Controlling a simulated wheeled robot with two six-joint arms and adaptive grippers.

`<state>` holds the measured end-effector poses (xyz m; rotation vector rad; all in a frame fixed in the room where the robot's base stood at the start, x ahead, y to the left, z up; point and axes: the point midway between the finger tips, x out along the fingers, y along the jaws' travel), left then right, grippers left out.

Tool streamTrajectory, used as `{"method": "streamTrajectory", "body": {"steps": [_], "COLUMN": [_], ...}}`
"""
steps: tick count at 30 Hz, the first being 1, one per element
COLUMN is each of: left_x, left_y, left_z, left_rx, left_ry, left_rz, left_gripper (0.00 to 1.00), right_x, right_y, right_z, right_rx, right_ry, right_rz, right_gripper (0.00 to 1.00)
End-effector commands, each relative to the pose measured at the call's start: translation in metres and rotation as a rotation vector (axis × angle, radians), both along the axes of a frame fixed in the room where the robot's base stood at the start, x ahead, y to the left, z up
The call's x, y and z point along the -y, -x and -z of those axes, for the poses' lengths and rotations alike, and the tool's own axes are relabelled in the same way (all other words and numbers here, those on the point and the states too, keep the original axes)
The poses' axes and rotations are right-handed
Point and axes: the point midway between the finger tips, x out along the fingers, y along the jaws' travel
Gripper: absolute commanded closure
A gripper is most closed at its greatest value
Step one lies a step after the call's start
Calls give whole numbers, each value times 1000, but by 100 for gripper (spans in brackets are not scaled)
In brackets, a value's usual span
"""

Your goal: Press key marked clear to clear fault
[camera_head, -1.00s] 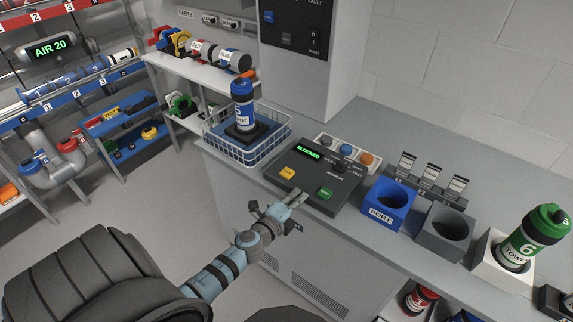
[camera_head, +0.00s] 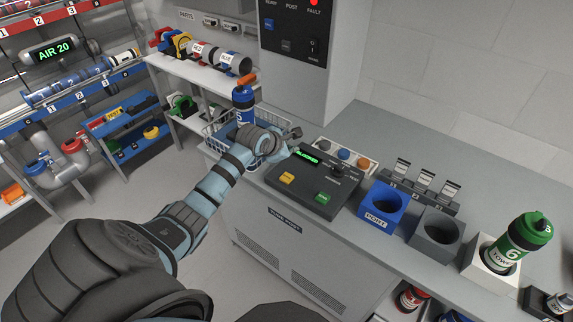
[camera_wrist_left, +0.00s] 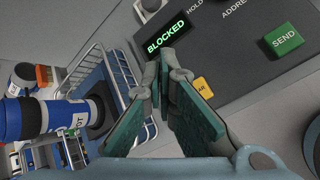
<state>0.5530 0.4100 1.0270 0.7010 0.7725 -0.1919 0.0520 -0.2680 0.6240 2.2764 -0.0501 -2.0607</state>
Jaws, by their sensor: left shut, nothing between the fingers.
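The dark console (camera_head: 315,180) sits on the counter with a lit green display (camera_head: 307,158). In the left wrist view the display (camera_wrist_left: 167,33) reads BLOCKED. A yellow key (camera_head: 287,178) is at the console's left front; in the left wrist view the yellow key (camera_wrist_left: 203,87) shows only the letters AR, the rest hidden by a finger. A green key (camera_head: 323,198) is to its right; it reads SEND in the left wrist view (camera_wrist_left: 283,40). My left gripper (camera_head: 295,132) is shut and empty, raised near the console's back left corner, apart from the yellow key. My right gripper is out of view.
A wire basket (camera_head: 213,139) with a blue canister (camera_head: 243,98) stands left of the console, partly behind my left arm. A blue port block (camera_head: 381,209) and a grey block (camera_head: 436,234) stand right. A cabinet panel (camera_head: 292,35) shows a red light (camera_head: 314,3) under FAULT.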

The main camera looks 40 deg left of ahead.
Motion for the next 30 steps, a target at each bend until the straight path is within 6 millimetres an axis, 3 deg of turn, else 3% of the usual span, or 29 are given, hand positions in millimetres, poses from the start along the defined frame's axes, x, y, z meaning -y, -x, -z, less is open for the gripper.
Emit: {"method": "streamTrajectory", "body": {"steps": [18,30], "left_x": [0,0], "left_y": [1,0], "left_z": [82,87], "left_rx": [-1,0], "left_ry": [3,2], "left_rz": [0,0], "left_gripper": [100,100], "right_x": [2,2], "right_y": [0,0], "right_z": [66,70], "right_rx": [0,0], "right_ry": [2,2], "right_rz": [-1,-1], "right_gripper": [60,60]}}
